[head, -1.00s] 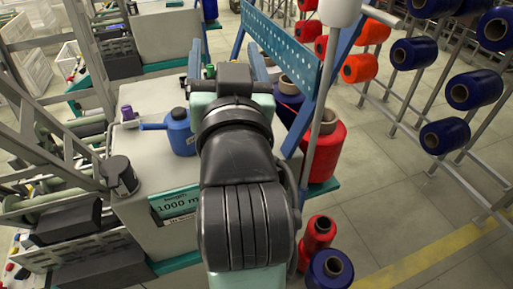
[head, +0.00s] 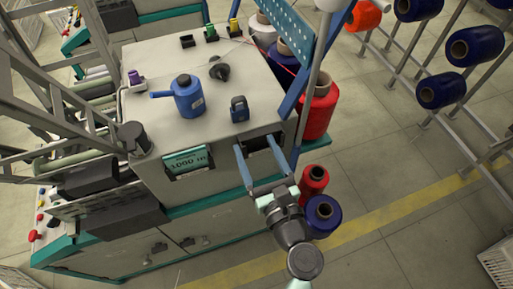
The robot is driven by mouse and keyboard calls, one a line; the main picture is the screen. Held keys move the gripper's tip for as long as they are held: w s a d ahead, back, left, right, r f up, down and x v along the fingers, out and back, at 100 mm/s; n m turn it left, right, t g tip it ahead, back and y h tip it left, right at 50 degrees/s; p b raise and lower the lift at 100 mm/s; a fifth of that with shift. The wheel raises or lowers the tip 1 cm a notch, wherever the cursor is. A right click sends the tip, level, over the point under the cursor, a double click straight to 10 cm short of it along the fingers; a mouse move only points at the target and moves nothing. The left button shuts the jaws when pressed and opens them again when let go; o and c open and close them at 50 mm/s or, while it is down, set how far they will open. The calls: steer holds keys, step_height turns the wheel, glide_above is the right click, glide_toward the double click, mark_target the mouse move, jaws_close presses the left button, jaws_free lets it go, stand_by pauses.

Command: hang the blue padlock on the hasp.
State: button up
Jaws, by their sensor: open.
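A dark blue padlock (head: 239,112) stands on the grey top of the winding machine (head: 150,62), near its front right edge. Its shackle is at the upper end. My gripper (head: 256,146) is open and empty, its two blue fingers spread apart. It is in front of the machine's front face, below and slightly right of the padlock, and apart from it. A dark opening in the front face shows between the fingertips. I cannot make out the hasp for certain.
A blue oil can (head: 187,98) stands left of the padlock, and a black knob-like part (head: 219,70) lies behind it. A blue perforated panel (head: 305,42) rises at the right. Red (head: 314,182) and blue (head: 323,214) spools stand on the floor beside my arm.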

mark_target(241, 115)
steer(key=shift+x, duration=4.45)
jaws_close()
step_height(241, 115, up, 5)
steer(key=p, duration=0.5)
steer(key=shift+r, duration=0.2)
steer(key=shift+f, duration=0.15)
